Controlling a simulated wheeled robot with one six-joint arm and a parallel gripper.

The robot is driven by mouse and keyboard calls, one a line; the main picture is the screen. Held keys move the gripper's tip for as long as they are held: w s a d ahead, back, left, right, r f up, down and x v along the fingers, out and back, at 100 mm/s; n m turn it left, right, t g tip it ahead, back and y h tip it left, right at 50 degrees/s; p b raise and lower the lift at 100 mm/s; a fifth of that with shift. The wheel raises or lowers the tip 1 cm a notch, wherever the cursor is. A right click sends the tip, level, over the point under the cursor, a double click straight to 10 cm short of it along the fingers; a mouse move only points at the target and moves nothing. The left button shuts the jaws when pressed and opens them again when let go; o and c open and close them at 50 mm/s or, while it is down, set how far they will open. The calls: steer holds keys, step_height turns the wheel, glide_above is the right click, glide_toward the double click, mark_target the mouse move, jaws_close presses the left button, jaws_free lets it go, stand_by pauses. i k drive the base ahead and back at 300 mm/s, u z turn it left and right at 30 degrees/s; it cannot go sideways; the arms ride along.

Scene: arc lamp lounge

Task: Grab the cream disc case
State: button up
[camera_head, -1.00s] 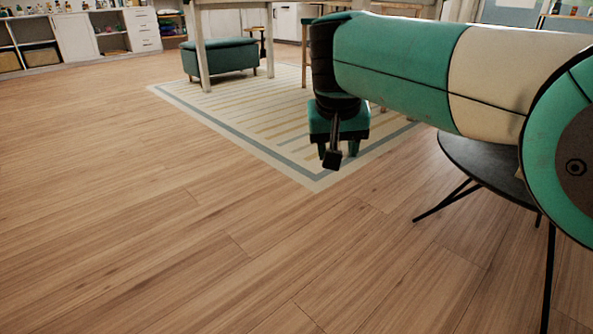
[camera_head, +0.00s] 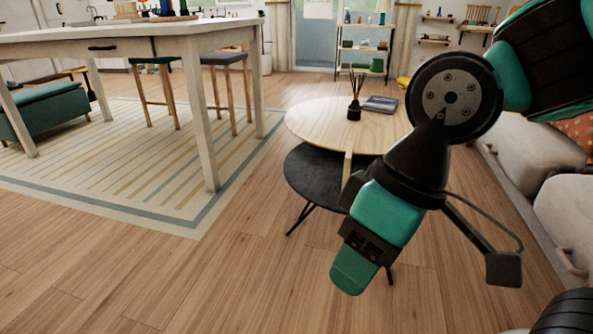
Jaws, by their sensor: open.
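I cannot see a cream disc case in the head view. My gripper (camera_head: 355,277) hangs from my arm right of the middle, pointing down and to the left. It is open, seen nearly side-on, with nothing visible in it. In the picture it is in front of the lower part of the round coffee tables. My arm hides part of the tables and the sofa side.
A round wooden table (camera_head: 320,124) bears a reed diffuser (camera_head: 354,110) and a blue book (camera_head: 381,104). A lower black table (camera_head: 312,178) stands beneath it. A grey sofa (camera_head: 530,157) stands right, a tall white table (camera_head: 130,45) left. Floor (camera_head: 230,290) in front is clear.

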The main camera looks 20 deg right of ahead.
mark_target(348, 157)
steer(key=u, duration=0.5)
steer(key=i, duration=1.35)
steer(key=z, duration=1.05)
